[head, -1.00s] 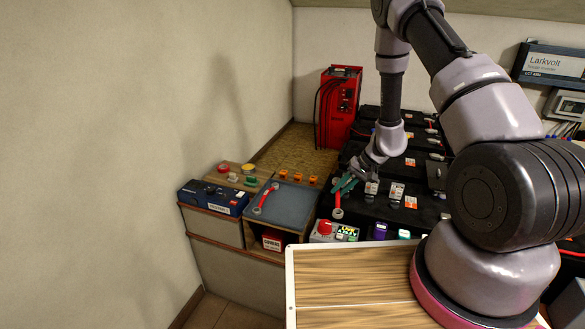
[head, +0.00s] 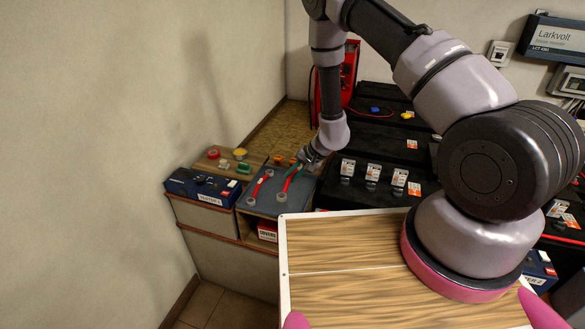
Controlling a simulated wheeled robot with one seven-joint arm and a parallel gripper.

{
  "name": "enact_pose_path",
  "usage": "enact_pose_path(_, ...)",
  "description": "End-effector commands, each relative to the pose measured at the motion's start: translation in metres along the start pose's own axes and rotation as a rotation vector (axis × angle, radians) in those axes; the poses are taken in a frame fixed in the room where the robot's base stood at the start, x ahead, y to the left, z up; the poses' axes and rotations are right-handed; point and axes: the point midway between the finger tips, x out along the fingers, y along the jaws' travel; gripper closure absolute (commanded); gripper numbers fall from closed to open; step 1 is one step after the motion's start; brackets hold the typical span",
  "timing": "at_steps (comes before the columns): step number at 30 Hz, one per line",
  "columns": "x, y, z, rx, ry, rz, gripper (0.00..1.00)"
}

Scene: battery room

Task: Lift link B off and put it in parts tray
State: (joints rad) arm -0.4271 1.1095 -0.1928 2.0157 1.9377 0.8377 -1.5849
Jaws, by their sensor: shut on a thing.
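The parts tray is a flat grey-blue tray (head: 257,207) on the wooden bench left of the batteries. One red link (head: 260,186) with grey ring ends lies on its left side. My gripper (head: 295,170) is over the tray's right part, shut on a second red link (head: 288,183), which I take for link B; no letter is readable. Its near grey ring end (head: 281,197) shows over the tray. The far end is hidden by my gripper. I cannot tell whether this link touches the tray or hangs just above it.
A wooden board with coloured knobs (head: 229,162) stands behind a dark blue box (head: 203,187) left of the tray. Orange pieces (head: 279,160) sit behind it. Black batteries (head: 372,170) with white labels stand to the right, and a red charger (head: 352,75) at the back.

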Motion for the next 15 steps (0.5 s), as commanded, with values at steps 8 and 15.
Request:
enact_pose_path(8,0.027,0.018,0.000,0.000,-0.001,0.000,1.00)
enact_pose_path(15,0.040,0.028,0.000,0.000,0.000,0.000,1.00)
